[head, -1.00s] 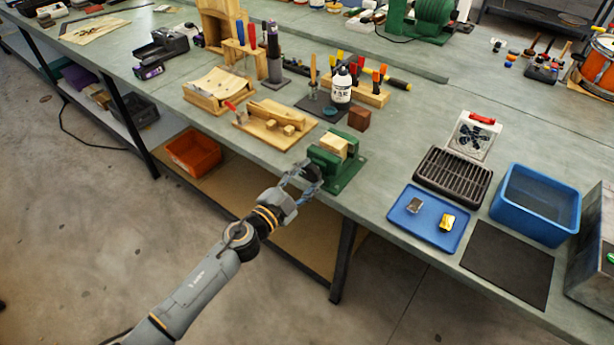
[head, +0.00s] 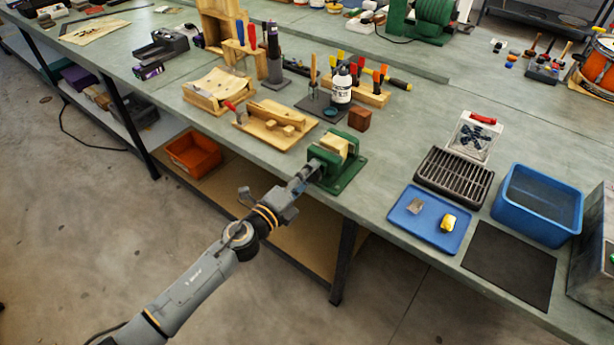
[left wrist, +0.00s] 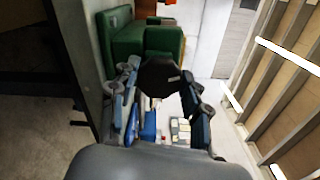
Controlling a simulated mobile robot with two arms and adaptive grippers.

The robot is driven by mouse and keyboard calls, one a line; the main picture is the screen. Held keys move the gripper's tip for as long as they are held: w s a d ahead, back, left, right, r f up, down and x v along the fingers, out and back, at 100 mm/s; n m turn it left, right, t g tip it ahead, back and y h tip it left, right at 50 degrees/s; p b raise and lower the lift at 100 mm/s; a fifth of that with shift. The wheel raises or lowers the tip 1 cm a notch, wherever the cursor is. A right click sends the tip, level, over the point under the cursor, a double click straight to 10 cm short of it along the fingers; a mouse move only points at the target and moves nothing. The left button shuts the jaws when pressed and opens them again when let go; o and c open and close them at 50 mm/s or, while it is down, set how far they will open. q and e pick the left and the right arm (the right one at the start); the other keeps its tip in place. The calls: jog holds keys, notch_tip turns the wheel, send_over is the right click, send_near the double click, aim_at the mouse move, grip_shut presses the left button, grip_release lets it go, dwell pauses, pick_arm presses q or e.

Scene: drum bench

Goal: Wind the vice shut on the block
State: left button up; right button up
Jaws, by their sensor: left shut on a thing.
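The green vice (head: 345,176) is mounted at the front edge of the bench, and its green body (left wrist: 135,38) shows at the top of the left wrist view. A pale wooden block (head: 335,144) sits between its jaws; whether both jaws touch it is hard to tell. My left gripper (head: 306,174) is at the vice's front end, over the bench edge. In the left wrist view its fingers (left wrist: 165,100) lie on both sides of a black round handle (left wrist: 160,76), shut on it. My right gripper is not in view.
A wooden jig board (head: 268,130), a dark red-brown block (head: 360,120) and a white bottle (head: 341,88) stand behind the vice. To the right are a blue tray (head: 408,222), a black slotted rack (head: 455,178) and a blue bin (head: 538,205). Open floor lies before the bench.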

pick_arm(q)
jog(key=m, duration=1.1)
jog(key=shift+s+d+f+m, duration=0.15)
jog(key=shift+f+m, duration=0.1)
jog(key=shift+m, duration=0.15)
jog(key=shift+f+m, duration=0.1)
jog(key=shift+m, duration=1.8)
jog(key=o, duration=1.2)
jog(key=shift+c, duration=0.2)
jog(key=v, duration=1.2)
jog(key=shift+a+r, duration=0.25)
